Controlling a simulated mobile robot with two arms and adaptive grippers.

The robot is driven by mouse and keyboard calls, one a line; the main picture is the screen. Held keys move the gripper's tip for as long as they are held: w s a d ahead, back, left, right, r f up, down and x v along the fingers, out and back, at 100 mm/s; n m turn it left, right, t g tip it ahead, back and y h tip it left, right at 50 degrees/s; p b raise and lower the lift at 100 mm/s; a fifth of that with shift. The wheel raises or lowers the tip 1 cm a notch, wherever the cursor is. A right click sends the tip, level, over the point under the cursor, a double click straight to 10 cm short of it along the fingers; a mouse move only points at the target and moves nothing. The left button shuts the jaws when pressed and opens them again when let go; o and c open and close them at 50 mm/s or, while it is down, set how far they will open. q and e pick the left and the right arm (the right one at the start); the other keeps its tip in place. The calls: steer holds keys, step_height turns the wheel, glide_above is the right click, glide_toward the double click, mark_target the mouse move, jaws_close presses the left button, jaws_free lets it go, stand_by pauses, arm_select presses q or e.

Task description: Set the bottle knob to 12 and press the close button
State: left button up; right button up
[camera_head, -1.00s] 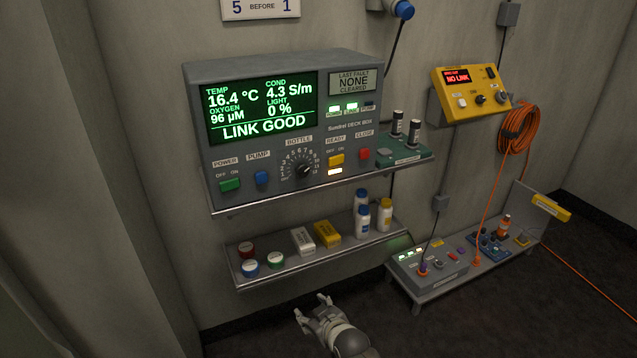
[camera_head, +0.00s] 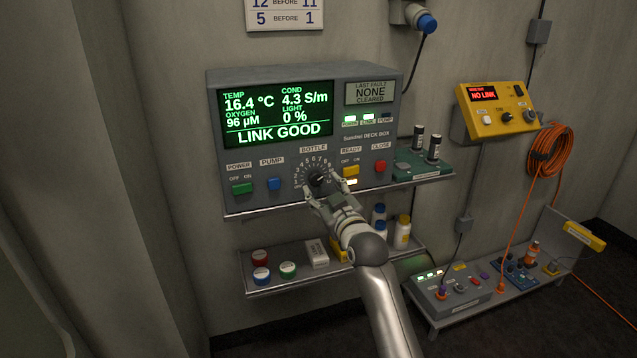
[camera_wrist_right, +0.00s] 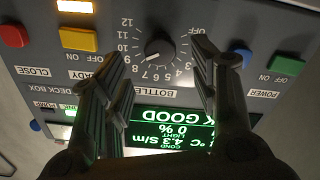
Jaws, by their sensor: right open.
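The bottle knob (camera_head: 317,178) is a round black dial on the grey deck box (camera_head: 300,82). In the right wrist view the knob (camera_wrist_right: 159,50) sits inside a printed scale. Its white mark points roughly towards 8 or 9; I cannot tell exactly. The red close button (camera_head: 380,167) is right of the knob; it also shows in the right wrist view (camera_wrist_right: 14,35). My right gripper (camera_head: 324,196) is open in front of the knob. In the right wrist view its fingertips (camera_wrist_right: 160,58) are on either side of the knob, apparently apart from it. My left gripper is not in view.
The yellow ready switch (camera_head: 351,171) is just right of the knob. The blue pump switch (camera_head: 274,184) and green power switch (camera_head: 242,189) are to the left. A lower shelf (camera_head: 285,287) holds jars, boxes and bottles. A green tray (camera_head: 425,171) with dark cylinders stands right of the box.

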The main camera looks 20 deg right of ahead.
mark_target(317, 181)
steer(key=shift+w+a, duration=0.1)
steer(key=shift+w, duration=2.35)
steer(key=shift+c, duration=0.4)
steer(key=c, duration=1)
